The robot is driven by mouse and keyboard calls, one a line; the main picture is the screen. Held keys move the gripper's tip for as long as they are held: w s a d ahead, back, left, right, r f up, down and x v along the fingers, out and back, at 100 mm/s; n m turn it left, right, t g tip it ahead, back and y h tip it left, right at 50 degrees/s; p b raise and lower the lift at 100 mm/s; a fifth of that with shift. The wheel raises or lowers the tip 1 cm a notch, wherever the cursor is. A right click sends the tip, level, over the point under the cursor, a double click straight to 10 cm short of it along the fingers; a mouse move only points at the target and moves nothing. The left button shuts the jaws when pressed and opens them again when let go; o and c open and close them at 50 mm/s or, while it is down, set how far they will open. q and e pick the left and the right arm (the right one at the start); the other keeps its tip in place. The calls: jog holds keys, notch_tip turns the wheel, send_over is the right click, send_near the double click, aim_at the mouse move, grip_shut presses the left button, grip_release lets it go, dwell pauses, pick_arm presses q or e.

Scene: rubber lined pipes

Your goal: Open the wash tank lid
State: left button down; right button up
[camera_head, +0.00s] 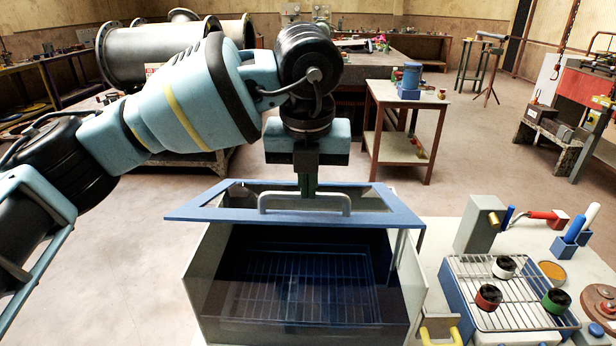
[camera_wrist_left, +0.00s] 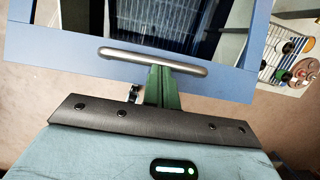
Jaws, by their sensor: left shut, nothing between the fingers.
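The wash tank (camera_head: 208,262) is a pale box in the lower middle of the head view. Its lid (camera_head: 400,215) is a blue frame with a clear window, and it stands raised above the tank's near rim. A wire rack shows inside below it. A grey bar handle (camera_head: 268,201) runs along the lid's near edge; it also shows in the wrist view (camera_wrist_left: 120,55). My left gripper (camera_head: 307,191) points down at the handle's middle, its green fingers (camera_wrist_left: 160,88) shut and empty. The fingers are close against the bar; contact is unclear. My right gripper is out of view.
Right of the tank, a white worktop (camera_head: 432,238) holds a wire basket (camera_head: 515,312) with several coloured rings, a grey block (camera_head: 480,224) and blue-handled tools. A small wooden table (camera_head: 408,98) stands behind. Open floor lies left of the tank.

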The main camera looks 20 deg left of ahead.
pick_arm(q)
jog(key=shift+w+a+r+p, duration=0.1)
jog(key=shift+w+r+p, duration=0.3)
jog(key=shift+r, duration=0.15)
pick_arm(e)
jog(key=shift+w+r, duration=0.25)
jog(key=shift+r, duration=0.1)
pick_arm(q)
jog(key=shift+w+a+r, duration=0.1)
jog(key=shift+w+r, duration=0.25)
jog(key=shift+r, duration=0.15)
jog(key=shift+w+a+r+p, duration=0.15)
jog(key=shift+w+r+p, duration=0.35)
jog(key=shift+r, duration=0.1)
jog(key=shift+w+a+r+p, duration=0.15)
jog(key=shift+w+r+p, duration=0.3)
jog(key=shift+r, duration=0.1)
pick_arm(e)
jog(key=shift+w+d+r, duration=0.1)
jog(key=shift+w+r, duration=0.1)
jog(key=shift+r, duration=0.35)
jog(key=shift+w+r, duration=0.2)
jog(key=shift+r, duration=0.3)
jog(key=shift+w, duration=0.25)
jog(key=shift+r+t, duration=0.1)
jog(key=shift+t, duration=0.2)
